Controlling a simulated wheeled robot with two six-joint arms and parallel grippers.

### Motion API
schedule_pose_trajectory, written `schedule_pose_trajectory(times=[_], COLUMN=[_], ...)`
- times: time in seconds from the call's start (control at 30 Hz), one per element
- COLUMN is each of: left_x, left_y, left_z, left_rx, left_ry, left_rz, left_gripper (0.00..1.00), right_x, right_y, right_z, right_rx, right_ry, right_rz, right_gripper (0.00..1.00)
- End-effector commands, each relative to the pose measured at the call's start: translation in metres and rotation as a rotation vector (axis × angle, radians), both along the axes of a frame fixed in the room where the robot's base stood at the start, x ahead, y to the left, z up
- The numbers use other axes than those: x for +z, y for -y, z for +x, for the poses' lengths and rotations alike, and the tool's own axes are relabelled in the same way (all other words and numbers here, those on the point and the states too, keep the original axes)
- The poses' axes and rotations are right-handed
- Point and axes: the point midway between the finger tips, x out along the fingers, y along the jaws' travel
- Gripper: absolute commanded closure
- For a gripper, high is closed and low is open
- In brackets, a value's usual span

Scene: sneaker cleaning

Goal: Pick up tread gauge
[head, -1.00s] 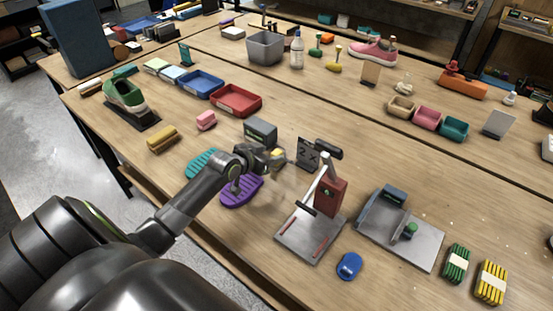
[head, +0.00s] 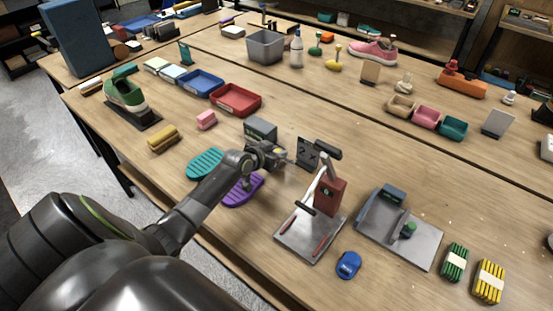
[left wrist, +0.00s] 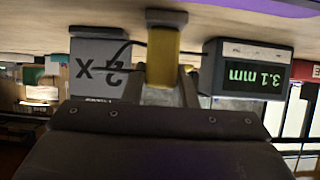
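The tread gauge is a small yellow upright piece with a grey end, seen large in the left wrist view (left wrist: 163,55). In the head view it shows only as a small yellow patch (head: 280,153) at my left gripper (head: 277,158). In the left wrist view the fingers of my left gripper (left wrist: 162,80) lie close along both sides of the yellow piece and appear shut on it. Its grey end is at or very near the tabletop; I cannot tell if it touches. My right gripper is not in view.
A grey display box (left wrist: 247,70) reading 3.1 mm and a grey marked panel (head: 308,152) stand close on either side. Purple (head: 240,192) and teal soles (head: 204,163) lie in front. A red-block stand (head: 310,235) is to the right.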

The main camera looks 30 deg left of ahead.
Motion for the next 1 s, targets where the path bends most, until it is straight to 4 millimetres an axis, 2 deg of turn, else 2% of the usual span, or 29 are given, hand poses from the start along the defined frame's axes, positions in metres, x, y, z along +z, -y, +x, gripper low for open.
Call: schedule_pose_trajectory(times=[0.03, 0.1, 0.37, 0.47, 0.8, 1.0], left_x=[0.000, 0.000, 0.003, 0.014, 0.077, 0.096], left_y=[0.000, 0.000, 0.000, 0.000, 0.000, -0.001], left_z=[0.000, 0.000, 0.000, 0.000, 0.000, 0.000], left_rx=[0.000, 0.000, 0.000, -0.002, -0.002, -0.001], left_ry=[0.000, 0.001, 0.001, 0.004, 0.004, 0.004], left_rz=[0.000, 0.001, 0.001, 0.002, 0.004, 0.002], left_gripper=[0.92, 1.00, 1.00, 1.00, 1.00, 1.00], right_x=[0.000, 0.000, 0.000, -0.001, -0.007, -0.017], right_y=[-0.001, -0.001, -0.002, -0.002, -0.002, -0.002], right_z=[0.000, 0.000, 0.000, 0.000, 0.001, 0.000], right_rx=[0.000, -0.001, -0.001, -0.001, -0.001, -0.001], right_ry=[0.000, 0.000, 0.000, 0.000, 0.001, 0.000], right_rz=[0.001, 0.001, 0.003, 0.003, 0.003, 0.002], right_gripper=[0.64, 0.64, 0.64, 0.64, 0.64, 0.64])
